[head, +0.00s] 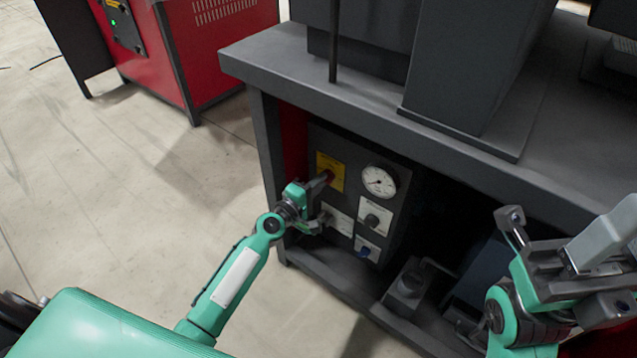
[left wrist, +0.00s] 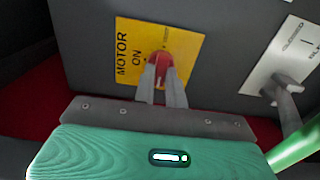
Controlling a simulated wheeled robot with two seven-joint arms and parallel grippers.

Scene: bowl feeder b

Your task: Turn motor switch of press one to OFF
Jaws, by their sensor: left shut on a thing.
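The motor switch is a red knob (left wrist: 161,66) on a yellow plate (left wrist: 190,48) lettered MOTOR and ON. The yellow plate also shows in the head view (head: 337,168), on the press's control panel. My left gripper (head: 326,177) reaches this switch from the left. In the left wrist view its two fingers (left wrist: 162,82) are close together and shut on the red knob. The fingers hide part of the knob, and I cannot read which marking it points to. My right gripper (head: 530,260) is at the right of the head view, away from the panel, its jaw opening unclear.
A grey selector (left wrist: 282,92) is close to my left gripper. The press's tabletop edge (head: 300,75) overhangs the panel. A red machine (head: 205,50) stands behind left.

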